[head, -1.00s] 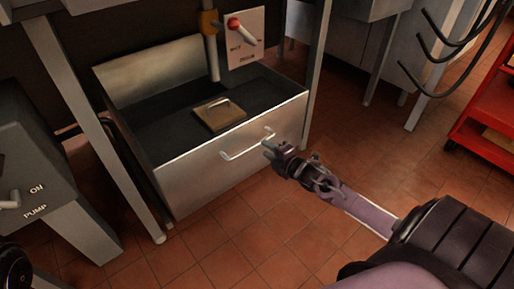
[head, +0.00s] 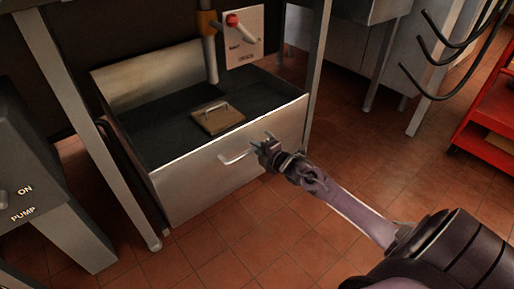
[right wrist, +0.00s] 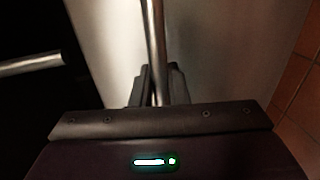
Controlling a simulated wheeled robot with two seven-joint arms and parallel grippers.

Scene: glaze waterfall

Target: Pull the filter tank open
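The filter tank (head: 205,180) is a metal box with a pale steel front, standing on the floor under a metal frame. It is open at the top and dark inside. Its bar handle (head: 233,158) runs across the upper part of the front. My right gripper (head: 259,141) is at the right part of this handle and hides that end. In the right wrist view the handle bar (right wrist: 153,40) runs between my two fingers (right wrist: 158,86), which sit close against it on both sides. My left gripper is not in view.
A brown block with a small handle (head: 218,119) lies in the tank. A pipe (head: 211,55) comes down over it, beside a panel with a red-knobbed lever (head: 232,20). Frame legs (head: 85,130) flank the tank. The tiled floor (head: 215,250) in front is clear. A red cart (head: 490,140) stands at right.

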